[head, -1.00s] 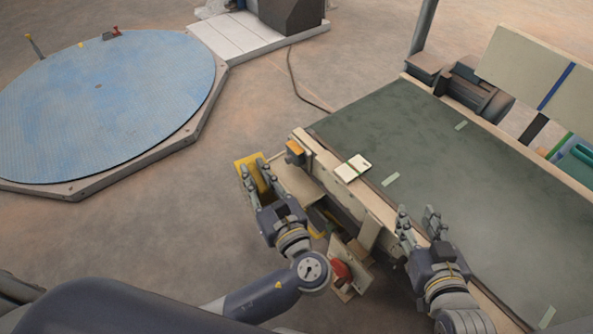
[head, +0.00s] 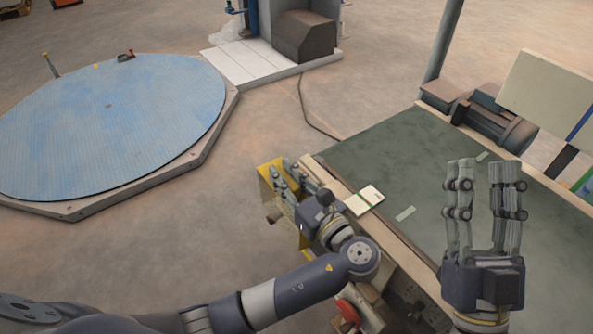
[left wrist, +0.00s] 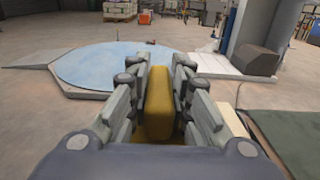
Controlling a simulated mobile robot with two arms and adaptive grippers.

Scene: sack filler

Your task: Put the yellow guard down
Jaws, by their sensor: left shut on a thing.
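The yellow guard (head: 267,180) is at the left end of the green-topped conveyor, beside its pale side rail. My left gripper (head: 288,180) is shut on it. In the left wrist view the guard (left wrist: 158,92) stands upright between the two fingers of the left gripper (left wrist: 157,82). Its lower part is partly hidden by my fingers and wrist. I cannot tell whether it touches the conveyor frame. My right gripper (head: 486,175) is raised over the conveyor, its fingers apart and empty.
A large blue round turntable (head: 110,125) lies on the floor to the left. A red knob (head: 348,311) is below the conveyor's side. Bare floor (head: 240,150) lies between turntable and conveyor.

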